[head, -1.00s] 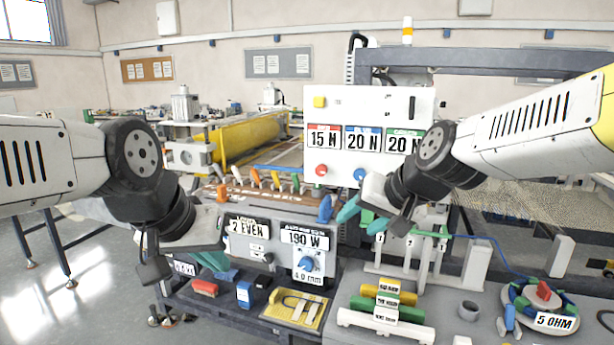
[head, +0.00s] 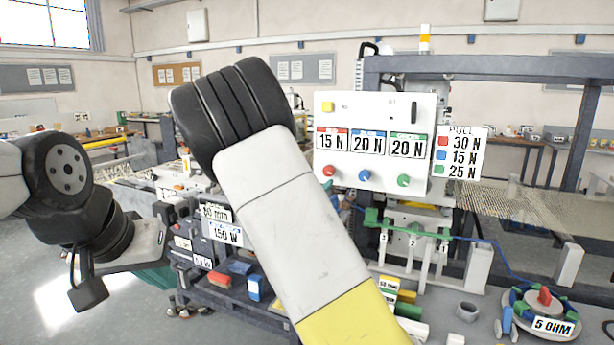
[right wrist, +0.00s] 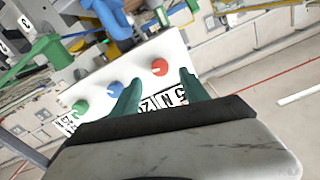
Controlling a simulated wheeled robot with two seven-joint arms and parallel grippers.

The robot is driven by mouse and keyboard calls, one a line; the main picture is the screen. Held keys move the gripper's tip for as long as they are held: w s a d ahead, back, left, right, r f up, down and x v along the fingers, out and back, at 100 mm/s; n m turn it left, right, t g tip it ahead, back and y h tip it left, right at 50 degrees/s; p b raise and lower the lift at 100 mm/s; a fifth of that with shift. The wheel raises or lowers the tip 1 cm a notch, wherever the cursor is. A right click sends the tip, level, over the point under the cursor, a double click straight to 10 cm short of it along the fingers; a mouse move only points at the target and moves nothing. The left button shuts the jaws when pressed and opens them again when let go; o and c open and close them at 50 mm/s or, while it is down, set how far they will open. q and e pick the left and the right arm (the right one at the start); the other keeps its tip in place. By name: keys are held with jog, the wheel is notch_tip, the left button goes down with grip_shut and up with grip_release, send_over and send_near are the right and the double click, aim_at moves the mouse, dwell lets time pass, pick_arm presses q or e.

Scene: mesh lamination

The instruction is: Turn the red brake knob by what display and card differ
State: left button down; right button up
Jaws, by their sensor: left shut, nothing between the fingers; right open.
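The white brake panel (head: 345,105) shows 15 N in red, 20 N in blue and 20 N in green. The card (head: 462,152) to its right reads red 30 N, blue 15 N, green 25 N. The red brake knob (head: 329,170) sits under the red display, left of the blue knob (head: 365,175) and green knob (head: 404,180). In the right wrist view, my right gripper (right wrist: 159,80) is open, its teal fingers pointing toward the red knob (right wrist: 160,67); contact cannot be told. My arm hides it in the head view. My left gripper (head: 155,279) is shut at lower left.
My right arm crosses the middle of the head view and hides part of the lower bench. A green bar (head: 412,234) on stands lies below the panel. A round dial tray (head: 541,310) marked 5 OHM stands at lower right.

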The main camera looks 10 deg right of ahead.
aim_at(327, 173)
jog(key=x, duration=0.7)
jog(key=shift+w+d, duration=0.2)
jog(key=shift+w, duration=0.05)
grip_shut()
